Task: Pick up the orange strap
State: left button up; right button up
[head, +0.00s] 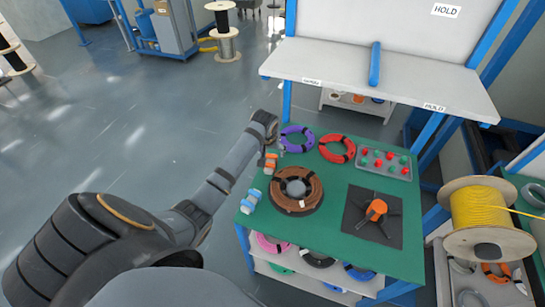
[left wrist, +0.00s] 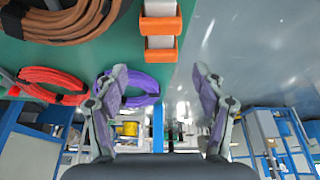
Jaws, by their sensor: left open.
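The orange strap (head: 270,162) lies at the left edge of the green table (head: 330,230), beside the brown cable coil (head: 291,205). In the left wrist view the orange strap (left wrist: 160,27) shows as two orange bands with whitish parts, at the top centre. My left gripper (head: 278,147) is over the table's left edge, close to the strap's far end and near the purple coil. In the left wrist view my left gripper (left wrist: 160,85) is open with nothing between its fingers, and the strap is apart from them. My right gripper is in neither view.
A blue strap (head: 251,201) lies nearer on the same edge. A purple coil (head: 297,138), a red coil (head: 337,149), a grey tray (head: 384,162) of red and green parts, and a black mat (head: 361,213) with an orange-topped fixture occupy the table. Open floor (head: 130,140) lies left.

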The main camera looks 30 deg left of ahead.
aim_at(272, 157)
pick_arm(q)
jog(key=shift+w+a+f, duration=0.1)
jog(key=shift+w+f, duration=0.05)
jog(key=shift+f, duration=0.35)
jog(key=x, duration=0.4)
jog(key=shift+r, duration=0.1)
jog(key=c, duration=0.8)
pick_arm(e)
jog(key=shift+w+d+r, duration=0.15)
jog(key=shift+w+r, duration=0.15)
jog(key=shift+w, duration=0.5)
